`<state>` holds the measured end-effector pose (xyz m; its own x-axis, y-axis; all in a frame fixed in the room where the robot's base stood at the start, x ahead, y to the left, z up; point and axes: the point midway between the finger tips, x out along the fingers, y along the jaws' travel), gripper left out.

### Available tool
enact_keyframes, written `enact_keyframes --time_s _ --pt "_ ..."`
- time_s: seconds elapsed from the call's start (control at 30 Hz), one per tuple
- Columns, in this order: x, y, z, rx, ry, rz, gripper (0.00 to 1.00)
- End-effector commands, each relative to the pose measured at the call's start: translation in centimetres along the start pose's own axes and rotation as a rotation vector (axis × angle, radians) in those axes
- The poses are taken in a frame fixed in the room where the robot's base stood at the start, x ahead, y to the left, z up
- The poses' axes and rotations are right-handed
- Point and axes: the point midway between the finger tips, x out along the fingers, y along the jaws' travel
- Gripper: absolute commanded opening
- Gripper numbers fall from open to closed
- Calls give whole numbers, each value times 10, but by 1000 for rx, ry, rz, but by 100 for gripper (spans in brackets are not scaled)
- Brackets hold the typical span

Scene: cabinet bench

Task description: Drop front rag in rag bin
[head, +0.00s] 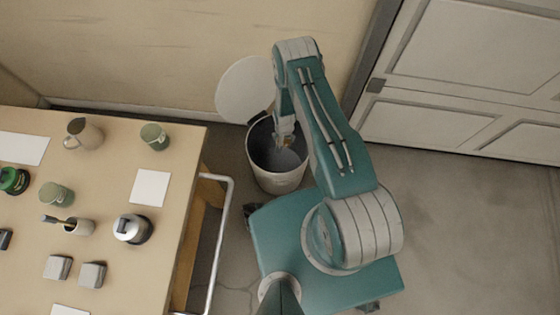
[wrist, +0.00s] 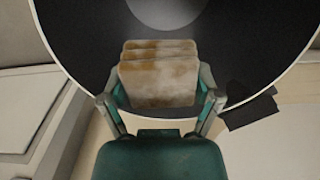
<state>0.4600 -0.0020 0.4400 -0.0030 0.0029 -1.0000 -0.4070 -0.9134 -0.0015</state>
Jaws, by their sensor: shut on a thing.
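The rag (wrist: 158,80) is a folded, off-white cloth with brown stains. In the wrist view my gripper (wrist: 160,92) is shut on it, one finger at each side. In the head view my gripper (head: 284,138) points down at the mouth of the rag bin, and only a small brownish bit of the rag shows there. The rag bin (head: 277,181) is a pale round bin with a dark inside, standing on the floor with its round lid (head: 245,90) tipped up behind it. In the wrist view the dark bin interior (wrist: 85,50) lies behind the rag.
A wooden bench (head: 110,210) at the left holds a pitcher (head: 88,134), green cups, a kettle (head: 132,229), grey blocks and white sheets. A metal rail (head: 222,240) runs along its right side. White cabinet doors (head: 480,60) stand at the right, with clear floor before them.

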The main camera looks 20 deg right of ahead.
Motion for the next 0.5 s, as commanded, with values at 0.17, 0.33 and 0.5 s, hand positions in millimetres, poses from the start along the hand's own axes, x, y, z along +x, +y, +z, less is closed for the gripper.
enact_keyframes --time_s 0.17,0.33,0.5 --pt "19 -1 0 -2 0 0 37" --pt "26 -1 0 -2 1 0 37" --pt "26 0 0 -2 0 -1 37"
